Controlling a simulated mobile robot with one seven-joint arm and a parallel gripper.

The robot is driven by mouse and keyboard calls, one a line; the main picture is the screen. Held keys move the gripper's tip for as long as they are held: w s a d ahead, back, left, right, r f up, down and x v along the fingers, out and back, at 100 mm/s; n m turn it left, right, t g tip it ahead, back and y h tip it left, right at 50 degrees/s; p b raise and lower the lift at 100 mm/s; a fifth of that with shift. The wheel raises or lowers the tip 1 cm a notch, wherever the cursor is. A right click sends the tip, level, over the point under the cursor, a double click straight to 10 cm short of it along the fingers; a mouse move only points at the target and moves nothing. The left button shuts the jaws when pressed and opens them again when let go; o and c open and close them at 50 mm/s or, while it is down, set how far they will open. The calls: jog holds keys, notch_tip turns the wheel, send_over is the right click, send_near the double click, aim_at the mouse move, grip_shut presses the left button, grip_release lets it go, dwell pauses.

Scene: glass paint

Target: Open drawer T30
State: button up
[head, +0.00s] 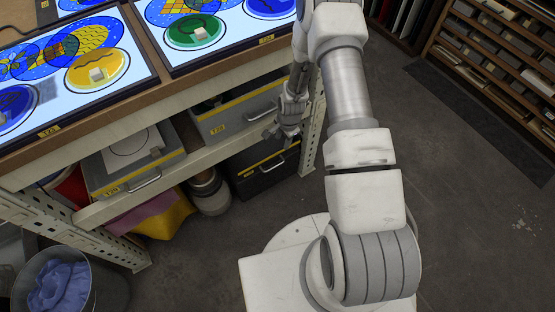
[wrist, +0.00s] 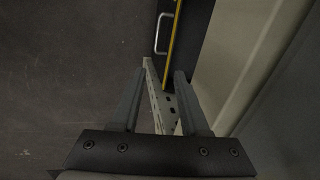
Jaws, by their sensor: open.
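A black drawer (head: 262,178) with a yellow strip and a metal handle sits low under the bench; its label is too small to read. A dark front with a yellow strip and a metal handle (wrist: 163,33) shows at the top of the wrist view, probably the same drawer. I cannot confirm which drawer is T30. My gripper (head: 283,134) is open and empty, in front of the grey upper drawer (head: 240,112) and above the black one. In the wrist view, the open fingers (wrist: 160,80) point toward a perforated post, with the handle beyond them.
A perforated white shelf post (head: 312,133) stands right beside my gripper, and also between the fingers in the wrist view (wrist: 158,103). Another grey drawer (head: 135,163) is at left, near a metal canister (head: 210,193) and yellow cloth.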

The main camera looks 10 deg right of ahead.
send_near(278, 165)
jog(key=shift+m, duration=0.3)
jog(key=f+b, duration=0.2)
jog(key=w+f+b, duration=0.1)
jog(key=f+b, duration=0.1)
jog(key=f, duration=0.1)
jog(key=f+b, duration=0.2)
jog(key=shift+w+a+f, duration=0.3)
grip_shut()
dwell(1.0)
